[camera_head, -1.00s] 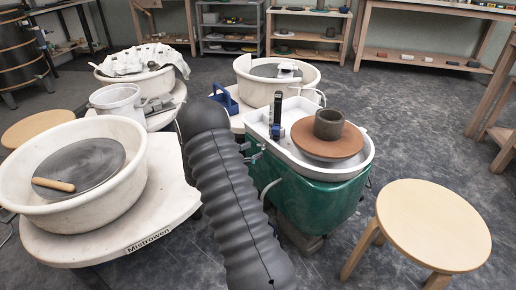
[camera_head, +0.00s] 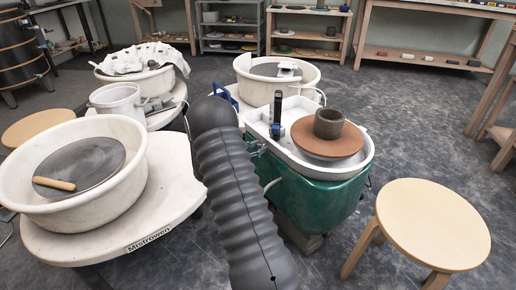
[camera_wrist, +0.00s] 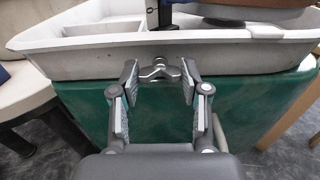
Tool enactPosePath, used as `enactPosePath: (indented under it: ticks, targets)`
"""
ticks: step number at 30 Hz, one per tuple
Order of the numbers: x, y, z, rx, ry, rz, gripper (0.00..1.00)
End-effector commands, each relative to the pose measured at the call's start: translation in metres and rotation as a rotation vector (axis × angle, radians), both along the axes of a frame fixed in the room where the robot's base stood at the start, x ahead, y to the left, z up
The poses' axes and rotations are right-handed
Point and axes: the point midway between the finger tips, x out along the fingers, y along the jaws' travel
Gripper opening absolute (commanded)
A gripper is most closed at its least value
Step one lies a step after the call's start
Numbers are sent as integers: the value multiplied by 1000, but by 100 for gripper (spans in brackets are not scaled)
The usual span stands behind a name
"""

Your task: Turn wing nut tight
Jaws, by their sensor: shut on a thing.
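The metal wing nut (camera_wrist: 159,71) sits on the near outer wall of the grey-white splash tray (camera_wrist: 95,54), above the green wheel body (camera_wrist: 160,118). In the wrist view my gripper (camera_wrist: 159,80) has one finger on each side of the wing nut and is shut on its wings. In the head view the green body (camera_head: 318,200) bears the white tray (camera_head: 262,130). My dark ribbed arm hides most of my gripper and the wing nut there.
On the tray's wheel stand a brown disc (camera_head: 310,142) and a grey clay cylinder (camera_head: 328,123). A black upright post (camera_head: 277,115) stands beside them. A round wooden stool (camera_head: 432,222) is at right. Another wheel (camera_head: 75,170) is close at left. Floor between stool and shelves is clear.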

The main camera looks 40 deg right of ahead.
Motion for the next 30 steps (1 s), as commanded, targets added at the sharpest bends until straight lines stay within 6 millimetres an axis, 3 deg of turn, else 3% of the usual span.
enactPosePath:
  ticks: [11, 30]
  targets:
    - [0, 0, -5, -7, -133, 0, 11]
    - [-1, 0, -7, -32, -718, 0, 11]
